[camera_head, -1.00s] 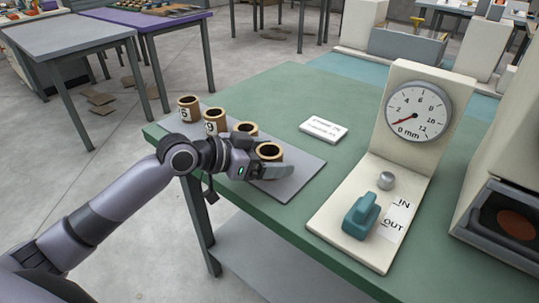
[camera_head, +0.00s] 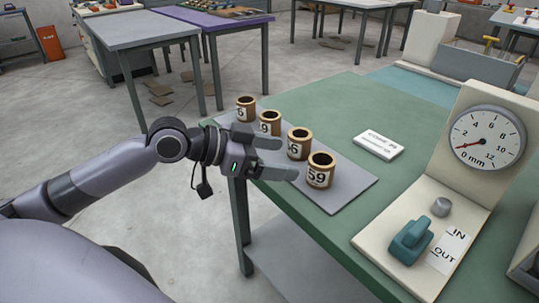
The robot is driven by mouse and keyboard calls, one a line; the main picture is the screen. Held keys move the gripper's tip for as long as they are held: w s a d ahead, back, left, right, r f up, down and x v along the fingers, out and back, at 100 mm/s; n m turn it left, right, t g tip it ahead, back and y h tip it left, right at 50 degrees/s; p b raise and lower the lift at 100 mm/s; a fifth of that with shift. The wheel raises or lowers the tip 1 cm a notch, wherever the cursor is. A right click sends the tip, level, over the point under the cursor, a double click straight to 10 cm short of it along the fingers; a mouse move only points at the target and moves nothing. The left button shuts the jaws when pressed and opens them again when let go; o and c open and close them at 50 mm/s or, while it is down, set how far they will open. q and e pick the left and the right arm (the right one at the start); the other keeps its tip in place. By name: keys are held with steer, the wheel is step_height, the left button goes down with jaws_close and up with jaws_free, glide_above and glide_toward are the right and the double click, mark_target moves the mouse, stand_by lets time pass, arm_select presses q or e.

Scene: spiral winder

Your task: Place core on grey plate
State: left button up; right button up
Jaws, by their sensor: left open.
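Several brown cores with numbers stand upright in a row on the grey plate (camera_head: 345,191). The nearest core (camera_head: 320,172) is marked 59. Behind it are a core (camera_head: 299,146) whose number ends in 6, a core (camera_head: 269,124) marked 9 and the farthest core (camera_head: 245,110), marked 5 or 6. My left gripper (camera_head: 282,158) is open and empty, with its fingers pointing right at the plate's left side, beside the nearer cores. It partly covers the plate's left part. My right gripper is not in view.
A gauge stand (camera_head: 487,139) with a dial and a teal lever (camera_head: 411,241) marked IN and OUT stands on the right. A white label block (camera_head: 378,145) lies on the green table (camera_head: 340,112). The table is clear behind the plate.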

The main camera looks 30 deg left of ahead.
arm_select(q)
steer(key=shift+s+a+r, duration=0.3)
steer(key=shift+s+a, duration=0.05)
steer(key=shift+s, duration=0.15)
steer(key=shift+a, duration=0.1)
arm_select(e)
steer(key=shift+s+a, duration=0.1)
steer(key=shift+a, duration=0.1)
